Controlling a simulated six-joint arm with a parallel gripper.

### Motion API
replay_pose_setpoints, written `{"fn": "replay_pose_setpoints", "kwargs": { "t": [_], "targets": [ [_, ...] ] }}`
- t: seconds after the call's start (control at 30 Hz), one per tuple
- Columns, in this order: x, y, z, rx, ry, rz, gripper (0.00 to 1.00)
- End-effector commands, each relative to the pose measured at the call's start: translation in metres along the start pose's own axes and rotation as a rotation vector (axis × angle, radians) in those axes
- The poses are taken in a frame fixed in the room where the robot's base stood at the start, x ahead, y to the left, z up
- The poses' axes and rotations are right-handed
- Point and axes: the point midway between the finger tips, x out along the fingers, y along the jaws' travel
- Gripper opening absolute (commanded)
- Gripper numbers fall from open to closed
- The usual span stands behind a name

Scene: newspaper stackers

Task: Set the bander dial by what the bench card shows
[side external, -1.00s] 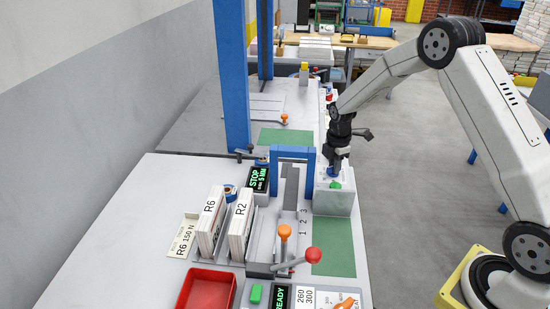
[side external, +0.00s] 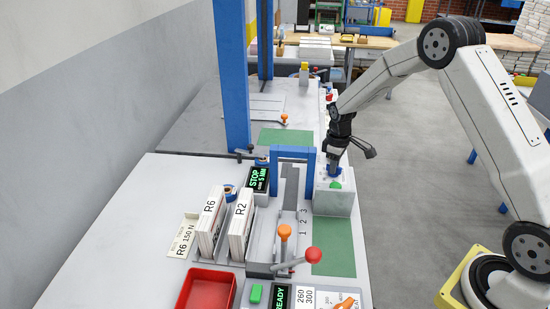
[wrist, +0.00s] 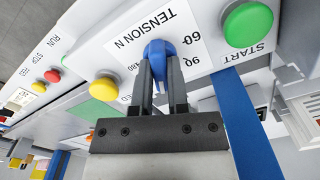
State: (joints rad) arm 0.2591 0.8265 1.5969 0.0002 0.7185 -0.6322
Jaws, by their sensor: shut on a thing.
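The bander dial is a blue knob (wrist: 157,49) on a white panel marked TENSION N, with numbers around it that are partly covered by my fingers. My gripper (wrist: 161,66) is shut on the knob, one finger on each side. In the side view my gripper (side external: 334,165) points down onto the grey bander box (side external: 333,202), and the knob is mostly hidden. The bench card (side external: 183,240) lies flat left of the bundles and reads R6 150 N; its smaller print is unclear. The dial's exact setting cannot be read.
A green START button (wrist: 247,24) sits close beside the dial. A blue arch (side external: 291,151) stands left of the bander. Upright R6 (side external: 207,228) and R2 (side external: 239,229) bundles, a red tray (side external: 206,291) and a red-knobbed lever (side external: 313,255) are in front.

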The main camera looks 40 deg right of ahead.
Motion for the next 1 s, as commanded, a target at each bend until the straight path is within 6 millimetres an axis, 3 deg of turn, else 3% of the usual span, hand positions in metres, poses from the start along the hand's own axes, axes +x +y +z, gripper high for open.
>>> {"fn": "replay_pose_setpoints", "kwargs": {
  "t": [0.4,1.0],
  "targets": [
    [-0.0003,-0.0002,-0.0006,0.3,0.001,0.0,0.0],
    [-0.0004,0.0,-0.0007,0.374,0.001,0.001,0.0]
  ]
}}
